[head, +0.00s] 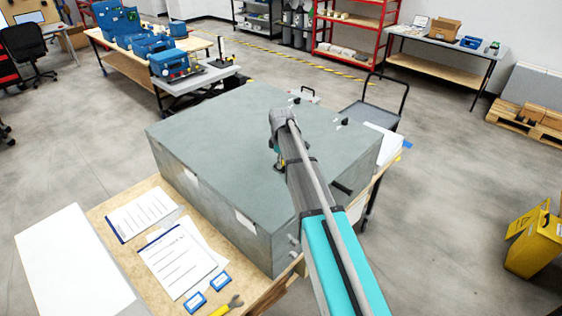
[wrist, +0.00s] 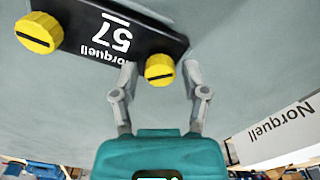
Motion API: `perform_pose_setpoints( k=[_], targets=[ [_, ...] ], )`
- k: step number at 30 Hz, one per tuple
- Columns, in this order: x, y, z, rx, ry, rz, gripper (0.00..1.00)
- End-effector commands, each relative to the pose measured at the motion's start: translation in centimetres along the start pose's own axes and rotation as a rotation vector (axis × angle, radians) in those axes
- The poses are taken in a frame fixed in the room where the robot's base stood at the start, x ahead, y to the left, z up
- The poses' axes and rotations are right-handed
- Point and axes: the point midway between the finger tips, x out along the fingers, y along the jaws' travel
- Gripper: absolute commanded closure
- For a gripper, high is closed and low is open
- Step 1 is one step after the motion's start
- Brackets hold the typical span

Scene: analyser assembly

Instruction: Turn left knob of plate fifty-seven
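In the wrist view the black plate (wrist: 108,38) marked 57 and Norquell appears upside down on a grey surface. It bears two yellow knobs with dark slots. One knob (wrist: 38,33) is at the picture's left end of the plate, the other (wrist: 159,70) at its right end, which is the left end as the lettering reads. My gripper (wrist: 161,72) is open, its fingers on either side of the picture-right knob, with small gaps visible. In the head view my gripper (head: 277,167) is at the top of the large grey box (head: 215,140); the plate cannot be made out there.
A white Norquell label (wrist: 275,130) is on a face at the right in the wrist view. In the head view, small dark fittings (head: 342,122) stand on the box top. Papers (head: 180,256) and a yellow-handled tool (head: 228,306) lie on the wooden bench (head: 105,207).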

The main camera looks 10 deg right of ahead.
Motion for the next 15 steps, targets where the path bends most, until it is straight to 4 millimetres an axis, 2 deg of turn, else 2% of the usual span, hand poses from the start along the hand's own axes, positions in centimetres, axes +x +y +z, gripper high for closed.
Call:
perform_pose_setpoints(
  k=[1, 7, 15],
  targets=[
    [0.00, 0.00, 0.00, 0.000, 0.000, 0.000, 0.61],
    [0.00, 0.00, 0.00, 0.000, 0.000, 0.000, 0.98],
    [0.01, 0.00, 0.01, 0.008, 0.000, 0.000, 1.00]
  ],
)
